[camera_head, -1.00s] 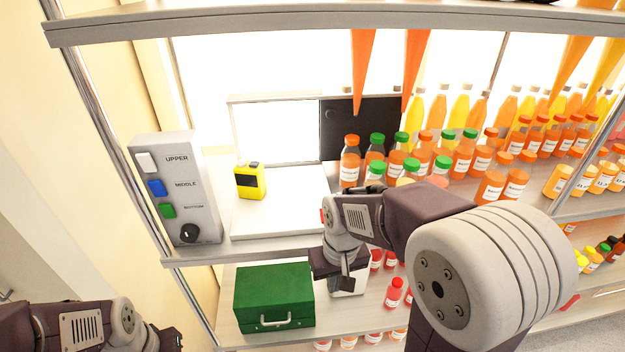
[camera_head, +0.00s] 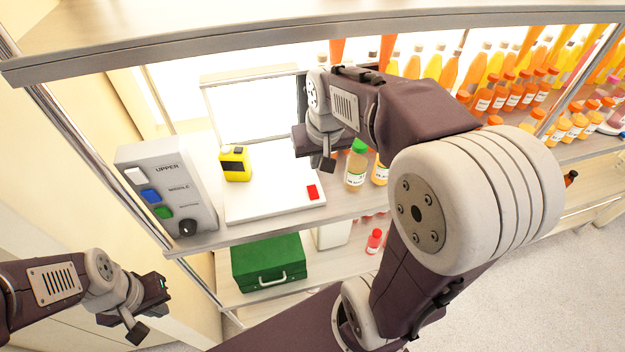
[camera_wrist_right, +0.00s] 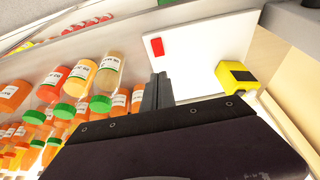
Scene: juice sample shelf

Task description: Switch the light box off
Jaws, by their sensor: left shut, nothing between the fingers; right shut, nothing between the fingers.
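The light box (camera_head: 262,207) is a white slab on the upper shelf with a bright upright panel (camera_head: 255,105) behind it. A red switch (camera_head: 312,192) sits at its front right corner; the slab (camera_wrist_right: 190,55) and red switch (camera_wrist_right: 157,47) also show in the right wrist view. My right gripper (camera_head: 325,164) is shut and empty, above and behind the red switch and apart from it in the head view. Its fingers (camera_wrist_right: 158,90) point toward the slab in the wrist view. My left gripper (camera_head: 139,330) is shut and empty at lower left, away from the shelf.
A yellow device (camera_head: 235,164) stands on the slab. A grey control box (camera_head: 185,195) with UPPER, MIDDLE and BOTTOM switches and a black knob stands left. Juice bottles (camera_head: 356,168) stand close right of the slab. A green case (camera_head: 265,262) lies below.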

